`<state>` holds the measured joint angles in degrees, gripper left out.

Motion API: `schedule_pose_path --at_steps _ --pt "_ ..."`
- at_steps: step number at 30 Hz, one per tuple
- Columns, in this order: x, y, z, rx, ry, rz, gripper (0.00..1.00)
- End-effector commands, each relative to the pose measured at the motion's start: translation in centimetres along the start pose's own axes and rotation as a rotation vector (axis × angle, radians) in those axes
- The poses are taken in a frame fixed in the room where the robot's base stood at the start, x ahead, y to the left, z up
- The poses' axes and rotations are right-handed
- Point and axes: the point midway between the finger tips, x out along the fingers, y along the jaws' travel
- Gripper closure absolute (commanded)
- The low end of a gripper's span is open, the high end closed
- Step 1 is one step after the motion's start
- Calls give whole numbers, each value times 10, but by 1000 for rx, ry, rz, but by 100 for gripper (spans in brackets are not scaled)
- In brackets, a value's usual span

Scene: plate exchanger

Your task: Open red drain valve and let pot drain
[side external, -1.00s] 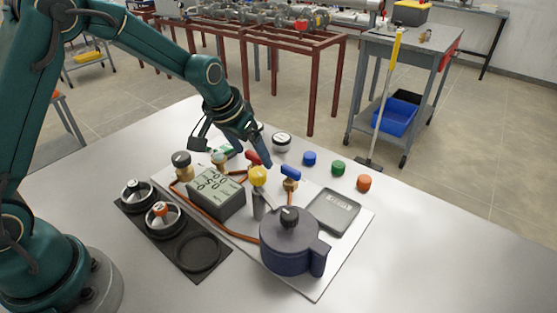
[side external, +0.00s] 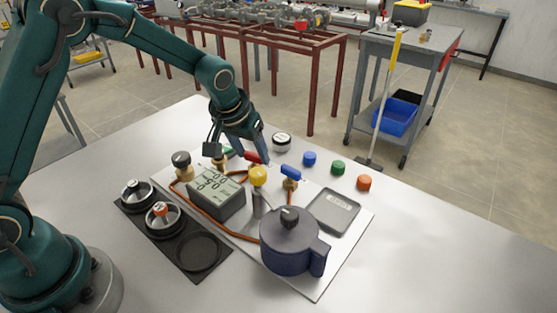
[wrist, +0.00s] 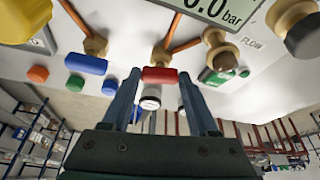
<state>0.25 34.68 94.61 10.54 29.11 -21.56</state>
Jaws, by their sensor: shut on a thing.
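The red valve handle (side external: 250,157) sits on a brass valve at the back of the white board (side external: 318,285). In the wrist view the red handle (wrist: 160,75) lies crosswise between my fingertips. My gripper (wrist: 160,78) is shut on it; in the side view my gripper (side external: 248,152) comes down from above and behind. The dark blue-grey pot (side external: 285,256) stands upright at the board's front, lid on. Its inside is hidden. A copper-coloured pipe runs to the red valve in the wrist view.
The yellow knob (side external: 258,176), blue valve handle (side external: 291,172) and grey display box (side external: 217,195) stand close to my gripper. A flat grey scale (side external: 334,210) lies right of them. Blue, green and orange caps lie behind the board. The table's right side is clear.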

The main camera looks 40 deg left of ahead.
Motion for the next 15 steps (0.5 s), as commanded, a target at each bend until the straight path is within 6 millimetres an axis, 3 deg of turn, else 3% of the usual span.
schedule_pose_path --at_steps 15 --pt "1 6 -1 -440 -1 -185 96"
